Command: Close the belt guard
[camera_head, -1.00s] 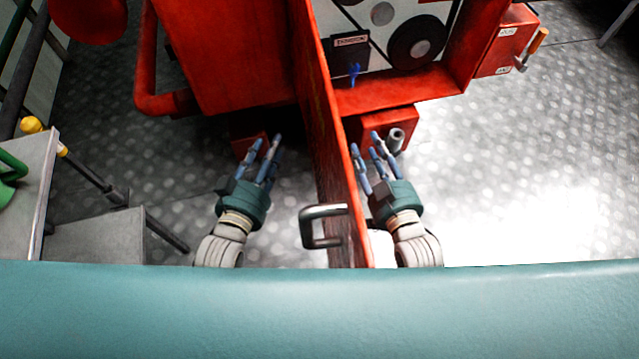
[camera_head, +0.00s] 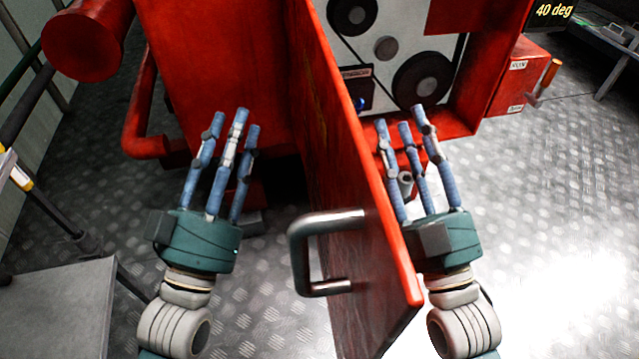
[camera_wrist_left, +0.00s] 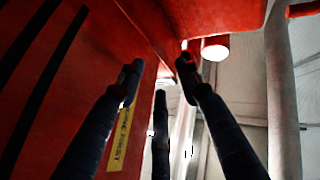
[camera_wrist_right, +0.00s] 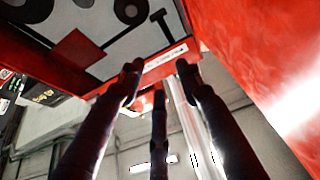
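The belt guard (camera_head: 345,165) is a red hinged panel standing open, edge toward me, in the head view. A grey U-shaped handle (camera_head: 310,252) is on its left face. Behind it the red housing is open, showing a belt and dark pulleys (camera_head: 422,78) on a white plate. My left gripper (camera_head: 228,122) is left of the guard, fingers spread, open and empty. My right gripper (camera_head: 405,132) is right of the guard, close to its right face, fingers spread, open and empty. Whether it touches the guard I cannot tell. The right wrist view shows the guard's red face (camera_wrist_right: 265,60) at the right.
A red box with an orange-handled lever (camera_head: 545,82) sits at the right of the housing. A red pipe (camera_head: 140,120) runs down at the left. A grey step (camera_head: 60,310) stands at the lower left.

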